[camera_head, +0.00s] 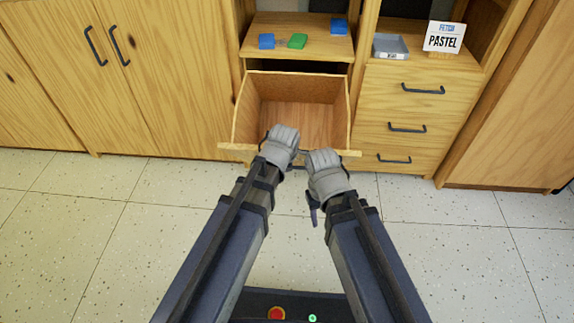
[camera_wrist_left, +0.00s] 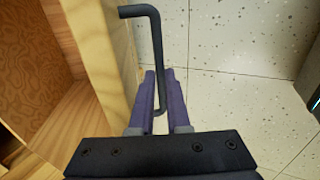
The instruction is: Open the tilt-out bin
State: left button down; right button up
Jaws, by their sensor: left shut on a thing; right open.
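The tilt-out bin (camera_head: 300,121) is tipped out of the wooden cabinet, and its empty wooden inside shows from above. Its dark bar handle (camera_wrist_left: 155,45) is on the front panel's outer face. My left gripper (camera_wrist_left: 159,76) is shut on the handle near one end; in the head view my left gripper (camera_head: 293,166) is at the bin's front edge, its fingers mostly hidden by the wrist. My right gripper (camera_head: 311,190) is open beside it, just in front of the panel, holding nothing visible.
Above the bin, a shelf (camera_head: 297,49) holds blue and green blocks. To the right are drawers (camera_head: 408,128) with dark handles, a grey tray (camera_head: 390,47) and a "PASTEL" sign (camera_head: 444,38). Cupboard doors (camera_head: 90,80) stand left. The tiled floor (camera_head: 90,240) is clear.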

pick_arm(q)
jog(key=shift+s+f, duration=0.1)
jog(key=shift+s, duration=0.2)
jog(key=c, duration=0.9)
grip_release()
jog(key=p+v, duration=0.7)
jog(key=v, duration=0.1)
jog(key=shift+w, duration=0.15)
